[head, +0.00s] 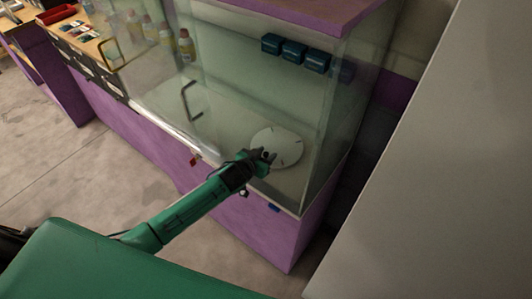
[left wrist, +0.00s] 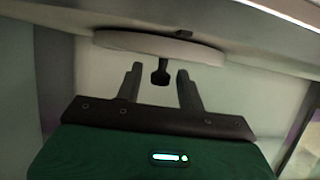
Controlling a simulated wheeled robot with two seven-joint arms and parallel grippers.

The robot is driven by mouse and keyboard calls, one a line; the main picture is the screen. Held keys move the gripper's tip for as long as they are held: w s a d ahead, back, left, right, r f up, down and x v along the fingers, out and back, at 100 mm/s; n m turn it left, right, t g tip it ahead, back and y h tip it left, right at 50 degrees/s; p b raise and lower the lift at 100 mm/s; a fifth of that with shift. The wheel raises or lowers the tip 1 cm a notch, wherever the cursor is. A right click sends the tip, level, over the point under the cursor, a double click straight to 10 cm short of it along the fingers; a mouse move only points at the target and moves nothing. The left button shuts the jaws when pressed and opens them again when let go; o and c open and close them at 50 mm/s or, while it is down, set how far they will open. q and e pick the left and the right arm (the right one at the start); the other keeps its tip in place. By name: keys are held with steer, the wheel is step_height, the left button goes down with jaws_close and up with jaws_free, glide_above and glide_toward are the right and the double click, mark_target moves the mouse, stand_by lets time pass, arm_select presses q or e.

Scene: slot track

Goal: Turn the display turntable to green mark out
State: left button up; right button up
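The display turntable (head: 283,138) is a white disc with a few small dark marks, lying on the floor of a glass case. I cannot make out a green mark on it. In the left wrist view its pale rim (left wrist: 200,51) shows nearly edge-on, with a dark knob (left wrist: 160,75) at the near side. My left gripper (head: 266,156) reaches to the near edge of the disc. In the left wrist view its two fingers (left wrist: 160,84) are apart, with the knob in the gap between them; I see no clear contact. My right gripper is not in view.
The glass case has a purple base (head: 230,215) and a dark door handle (head: 187,100). Blue boxes (head: 292,51) hang on the back wall, and bottles (head: 186,46) stand at left. A large grey panel (head: 440,170) fills the right side.

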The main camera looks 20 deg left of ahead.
arm_select(q)
steer(key=shift+w+d+f, duration=0.1)
steer(key=shift+w, duration=0.15)
steer(key=shift+c, duration=0.2)
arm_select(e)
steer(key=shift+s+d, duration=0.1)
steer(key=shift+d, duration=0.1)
arm_select(q)
jaws_close()
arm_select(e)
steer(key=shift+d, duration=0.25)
arm_select(q)
steer(key=shift+s+d+n+y+b, duration=0.1)
steer(key=shift+d+n+y+b, duration=0.35)
steer(key=shift+d+n+y, duration=0.2)
steer(key=shift+d+n+t+y+b, duration=0.3)
steer(key=shift+n+y+b, duration=0.25)
steer(key=shift+y, duration=0.2)
steer(key=shift+n+y, duration=0.3)
steer(key=shift+y, duration=0.1)
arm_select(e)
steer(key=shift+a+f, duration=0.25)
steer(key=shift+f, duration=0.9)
